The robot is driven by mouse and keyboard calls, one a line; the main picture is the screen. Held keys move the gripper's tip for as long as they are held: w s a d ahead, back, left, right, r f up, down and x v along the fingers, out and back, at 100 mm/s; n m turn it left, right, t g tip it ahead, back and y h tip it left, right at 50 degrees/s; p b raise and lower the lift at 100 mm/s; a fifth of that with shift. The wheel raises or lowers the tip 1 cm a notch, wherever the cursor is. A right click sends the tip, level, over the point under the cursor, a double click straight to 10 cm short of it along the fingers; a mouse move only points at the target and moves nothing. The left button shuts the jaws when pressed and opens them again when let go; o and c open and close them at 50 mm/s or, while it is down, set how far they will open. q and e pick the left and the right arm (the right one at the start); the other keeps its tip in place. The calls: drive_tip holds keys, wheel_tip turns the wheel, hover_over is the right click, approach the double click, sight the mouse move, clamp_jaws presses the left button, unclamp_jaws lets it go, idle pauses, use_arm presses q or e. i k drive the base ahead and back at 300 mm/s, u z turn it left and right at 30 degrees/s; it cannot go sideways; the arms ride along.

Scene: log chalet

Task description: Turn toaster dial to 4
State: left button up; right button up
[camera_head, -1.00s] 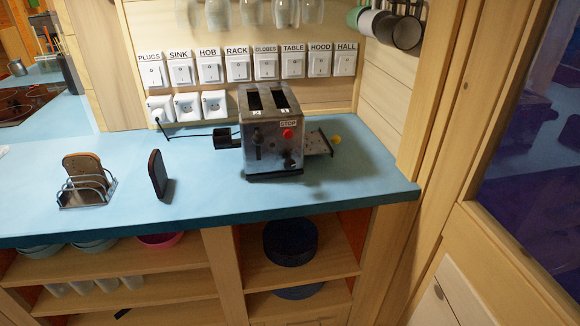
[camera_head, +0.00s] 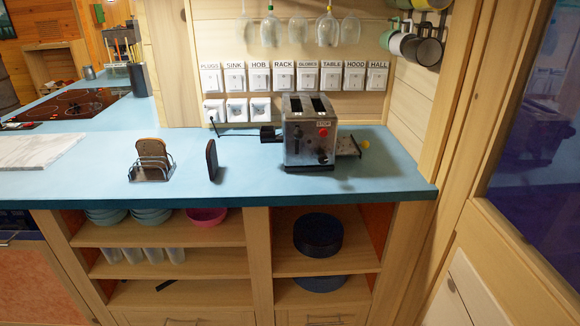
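The silver toaster (camera_head: 309,133) stands upright on the blue counter (camera_head: 250,178), near its right end. It has two slots on top, a red button marked STOP on its front, and a dark dial (camera_head: 322,155) low on the right of the front. The dial's setting is too small to read. A crumb tray with a yellow knob (camera_head: 364,144) sticks out on the right. Neither of my grippers is in view.
A toast rack (camera_head: 152,172) with bread and a dark upright slice (camera_head: 211,160) stand left of the toaster. Labelled switches (camera_head: 284,77) line the wall behind. Glasses (camera_head: 327,30) and mugs (camera_head: 428,48) hang above. Open shelves lie below the counter.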

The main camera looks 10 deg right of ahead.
sight(323, 158)
drive_tip(key=u, duration=1.55)
drive_tip(key=i, duration=1.3)
drive_tip(key=z, duration=0.55)
